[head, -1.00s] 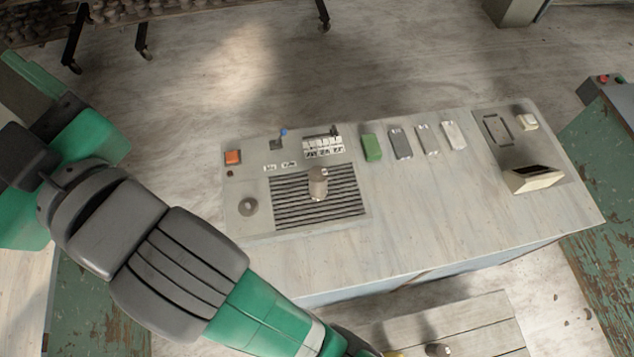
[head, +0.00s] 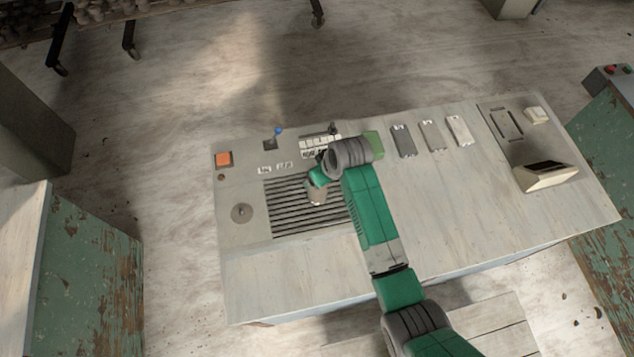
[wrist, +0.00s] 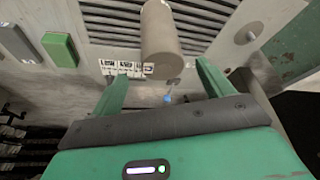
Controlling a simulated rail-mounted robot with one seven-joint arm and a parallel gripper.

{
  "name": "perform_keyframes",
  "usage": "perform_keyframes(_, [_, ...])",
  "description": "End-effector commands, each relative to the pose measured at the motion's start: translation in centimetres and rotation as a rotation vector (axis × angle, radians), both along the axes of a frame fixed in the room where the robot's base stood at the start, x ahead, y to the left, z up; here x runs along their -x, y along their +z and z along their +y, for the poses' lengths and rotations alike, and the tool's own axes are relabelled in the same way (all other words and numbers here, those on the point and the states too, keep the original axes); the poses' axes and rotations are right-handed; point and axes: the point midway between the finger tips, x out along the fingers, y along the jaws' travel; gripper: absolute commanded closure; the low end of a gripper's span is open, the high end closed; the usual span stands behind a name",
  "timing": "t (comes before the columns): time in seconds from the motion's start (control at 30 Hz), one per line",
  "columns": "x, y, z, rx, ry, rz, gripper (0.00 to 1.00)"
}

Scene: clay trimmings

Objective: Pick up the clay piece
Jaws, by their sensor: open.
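The clay piece is a grey-brown cylinder (head: 317,195) on the slatted grille (head: 292,212) of the console. In the head view my gripper (head: 319,179) is right above it and hides its upper part. In the wrist view the clay piece (wrist: 161,38) shows with its near end around the gap of my gripper (wrist: 160,73). The two green fingers are spread wide, one on each side, with visible room between each finger and the clay. I see no contact.
An orange button (head: 223,159), a blue-topped lever (head: 278,131) and a white key block (head: 315,147) surround the grille. A green block (head: 374,143) and grey blocks (head: 431,135) lie to the right. The console's front right top is clear.

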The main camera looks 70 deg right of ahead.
Motion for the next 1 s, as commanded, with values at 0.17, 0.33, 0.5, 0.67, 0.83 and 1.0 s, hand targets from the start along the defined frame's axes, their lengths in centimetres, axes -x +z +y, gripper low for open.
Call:
perform_keyframes(0.17, [-0.5, -1.4, -0.3, 0.001, 0.0, 0.0, 0.21])
perform_keyframes(0.33, [-1.5, -3.7, -0.5, 0.001, 0.001, 0.002, 0.21])
perform_keyframes(0.5, [-2.3, -5.9, -0.9, 0.003, 0.0, -0.001, 0.21])
perform_keyframes(0.67, [-2.4, -6.1, -0.9, 0.002, 0.0, -0.002, 0.21])
perform_keyframes(0.83, [-2.4, -6.1, -0.9, 0.002, 0.0, -0.001, 0.38])
perform_keyframes(1.0, [-2.4, -6.0, -0.9, 0.002, 0.0, -0.002, 0.72])
